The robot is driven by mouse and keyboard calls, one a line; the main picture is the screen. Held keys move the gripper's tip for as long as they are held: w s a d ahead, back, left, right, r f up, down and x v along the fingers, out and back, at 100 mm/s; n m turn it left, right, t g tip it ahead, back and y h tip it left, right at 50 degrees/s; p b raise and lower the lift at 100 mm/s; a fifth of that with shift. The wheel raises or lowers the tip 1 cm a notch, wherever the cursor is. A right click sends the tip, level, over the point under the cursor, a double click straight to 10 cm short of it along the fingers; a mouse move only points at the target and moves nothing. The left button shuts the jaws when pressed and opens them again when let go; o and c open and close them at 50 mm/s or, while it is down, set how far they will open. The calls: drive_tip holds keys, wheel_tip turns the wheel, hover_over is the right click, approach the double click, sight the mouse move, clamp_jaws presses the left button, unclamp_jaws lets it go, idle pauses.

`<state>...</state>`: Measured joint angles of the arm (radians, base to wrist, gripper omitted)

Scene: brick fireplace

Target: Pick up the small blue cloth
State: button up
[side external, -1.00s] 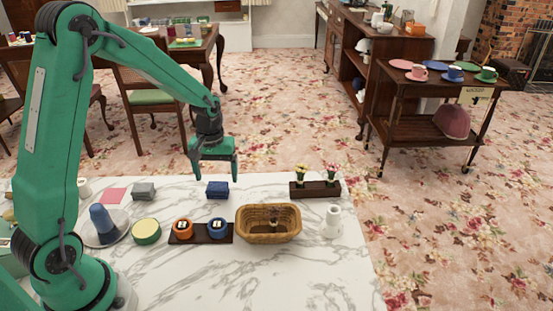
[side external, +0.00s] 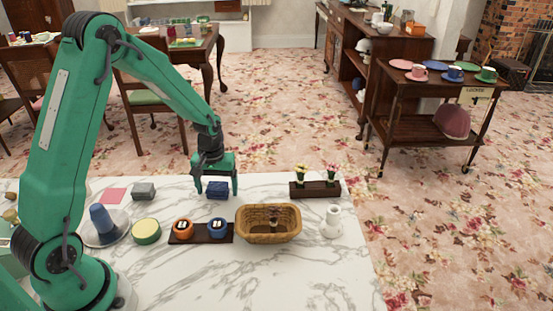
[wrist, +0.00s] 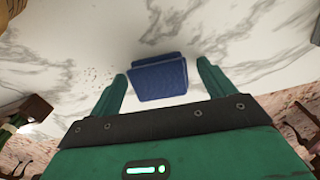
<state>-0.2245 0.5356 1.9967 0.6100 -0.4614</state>
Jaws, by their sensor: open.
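The small blue cloth (side external: 217,189) is a folded dark blue block lying on the white marble table near its back edge. It also shows in the wrist view (wrist: 159,79), between the fingertips and slightly ahead of them. My gripper (side external: 216,188) is open, with one green finger on each side of the cloth. In the wrist view, my gripper (wrist: 162,82) shows a gap between the left finger and the cloth, and another on the right. The lower finger contact with the table is not clear.
A grey folded cloth (side external: 143,191) lies left of the blue one. A dark flower holder (side external: 315,189) stands to the right. In front are a wicker basket (side external: 268,236), a dark tray (side external: 201,239) with two rings, and a green-yellow round item (side external: 146,231).

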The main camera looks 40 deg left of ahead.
sight(217, 186)
drive_tip(key=c, duration=1.1)
drive_tip(key=shift+o, duration=0.2)
drive_tip(key=shift+r, duration=0.15)
drive_tip(key=shift+r, duration=0.55)
wheel_tip(217, 186, up, 3)
drive_tip(key=shift+d+r, duration=0.1)
drive_tip(key=shift+d, duration=0.05)
drive_tip(key=s+d+r, duration=0.3)
drive_tip(key=d+r, duration=0.3)
drive_tip(key=d, duration=0.4)
drive_tip(key=shift+s+d+r, duration=0.25)
drive_tip(key=shift+s+d, duration=0.05)
drive_tip(key=shift+d, duration=0.1)
